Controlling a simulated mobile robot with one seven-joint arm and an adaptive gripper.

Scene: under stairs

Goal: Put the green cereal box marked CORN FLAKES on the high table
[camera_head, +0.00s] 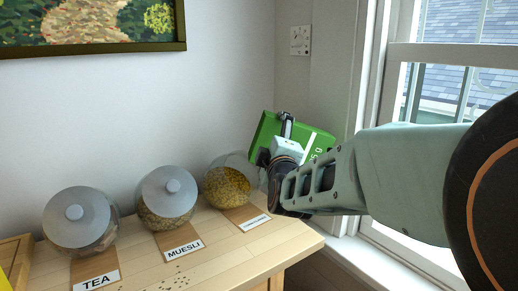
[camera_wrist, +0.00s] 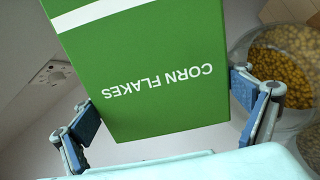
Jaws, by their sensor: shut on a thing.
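The green cereal box (camera_head: 308,142) is held up near the right end of the wooden table, close to the window. In the wrist view the box (camera_wrist: 140,60) shows the words CORN FLAKES upside down and a white stripe. My gripper (camera_wrist: 165,115) is shut on the box, with a blue-padded finger at each side. In the head view my gripper (camera_head: 285,140) is partly hidden by my arm. The table (camera_head: 220,262) holds jars and labels. I cannot tell if it is the high table.
Small dark crumbs lie near the front. The window (camera_head: 440,90) is at right.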

